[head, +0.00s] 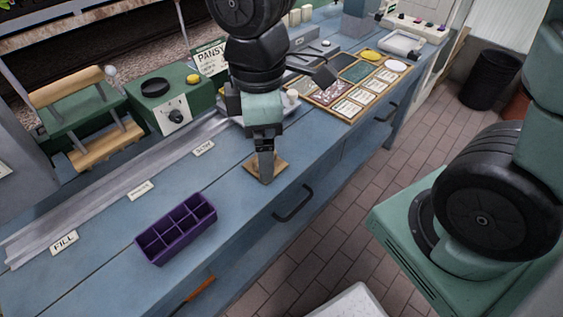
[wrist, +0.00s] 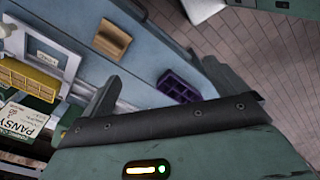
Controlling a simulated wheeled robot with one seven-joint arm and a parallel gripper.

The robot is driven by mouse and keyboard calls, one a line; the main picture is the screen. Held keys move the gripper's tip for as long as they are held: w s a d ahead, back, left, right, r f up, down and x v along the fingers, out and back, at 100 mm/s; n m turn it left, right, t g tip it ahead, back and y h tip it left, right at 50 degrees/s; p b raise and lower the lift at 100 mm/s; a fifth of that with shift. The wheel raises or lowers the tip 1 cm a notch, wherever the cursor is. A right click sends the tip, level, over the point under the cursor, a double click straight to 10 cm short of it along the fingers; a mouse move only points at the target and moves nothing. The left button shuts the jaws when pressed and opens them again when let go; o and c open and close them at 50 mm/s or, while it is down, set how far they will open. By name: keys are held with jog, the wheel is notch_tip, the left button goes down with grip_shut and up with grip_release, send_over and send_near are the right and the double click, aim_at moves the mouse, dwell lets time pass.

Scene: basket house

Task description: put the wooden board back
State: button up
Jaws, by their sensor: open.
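The wooden board (head: 281,169) is a small light-brown piece lying on the blue bench near its front edge. My gripper (head: 266,178) is in front of it in the head view and hides its middle. The wooden board (wrist: 113,38) also shows in the wrist view, with a raised strip across it. There it lies beyond the tip of the left finger, not between the fingers. My gripper (wrist: 163,85) is open and empty. I cannot tell its exact height over the board.
A purple divided tray (head: 175,230) sits on the bench at lower left. Behind stand a green machine with a knob (head: 172,105) and a PANSY sign (head: 211,58). A wooden-framed rack of cards (head: 350,90) lies to the right. Bench between tray and board is clear.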

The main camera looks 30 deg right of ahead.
jog(key=s+m, duration=0.6)
jog(key=s, duration=0.2)
jog(key=shift+s+a+r, duration=0.2)
jog(key=shift+s+a, duration=0.05)
jog(key=shift+a, duration=0.15)
dwell(0.6)
